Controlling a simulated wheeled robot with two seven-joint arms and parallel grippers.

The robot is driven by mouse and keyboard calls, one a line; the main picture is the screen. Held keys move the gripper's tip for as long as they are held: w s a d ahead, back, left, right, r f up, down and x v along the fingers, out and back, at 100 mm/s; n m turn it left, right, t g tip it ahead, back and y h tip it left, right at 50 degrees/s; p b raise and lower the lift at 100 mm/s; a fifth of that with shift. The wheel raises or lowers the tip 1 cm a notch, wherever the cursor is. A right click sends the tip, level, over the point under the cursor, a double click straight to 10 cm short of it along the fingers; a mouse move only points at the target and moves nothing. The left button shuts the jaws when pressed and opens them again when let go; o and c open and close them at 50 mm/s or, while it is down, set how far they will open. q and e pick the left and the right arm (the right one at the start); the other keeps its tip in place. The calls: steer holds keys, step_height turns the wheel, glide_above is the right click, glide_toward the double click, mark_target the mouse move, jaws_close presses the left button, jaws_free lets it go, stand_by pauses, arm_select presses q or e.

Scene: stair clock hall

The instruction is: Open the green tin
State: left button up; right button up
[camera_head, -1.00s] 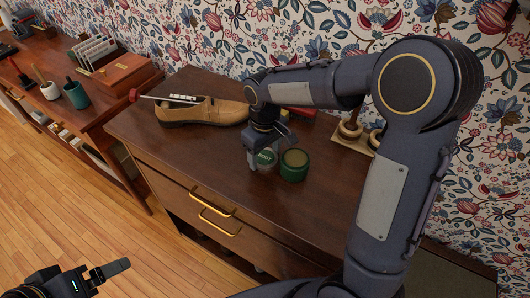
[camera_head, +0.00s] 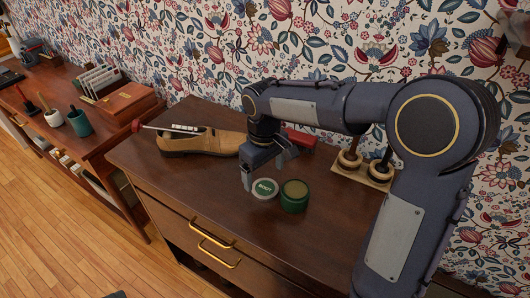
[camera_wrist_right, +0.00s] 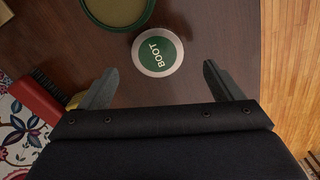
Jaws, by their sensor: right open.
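The green tin (camera_head: 294,196) stands open on the brown dresser top, with a tan surface showing inside it. Its round lid (camera_head: 264,188), green and white and marked "BOOT", lies beside it on the left, apart from it. My right gripper (camera_head: 268,166) is open and empty just above the lid. In the right wrist view the lid (camera_wrist_right: 157,52) shows ahead of and between the spread fingertips (camera_wrist_right: 160,72), and the tin (camera_wrist_right: 118,12) is cut by the top edge. Only a dark tip of what seems my left gripper (camera_head: 115,295) shows at the bottom edge.
A tan shoe (camera_head: 200,142) stands left on the dresser (camera_head: 190,190). A red box (camera_head: 300,138) and a wooden stand with round pieces (camera_head: 362,170) are at the back, by the papered wall. The front of the top is clear.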

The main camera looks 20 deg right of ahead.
mark_target(265, 189)
step_height(265, 189, up, 7)
steer(key=s+d+f+m+t+y, duration=0.1)
steer(key=s+f+m+t+y, duration=0.1)
steer(key=s, duration=0.8)
steer(key=s+d+f+m+t+y, duration=0.1)
steer(key=s+f+m+t, duration=0.1)
steer(key=s, duration=0.9)
steer(key=shift+f+m+t+y, duration=0.2)
steer(key=shift+m+t+y, duration=0.2)
steer(key=shift+m+t, duration=0.5)
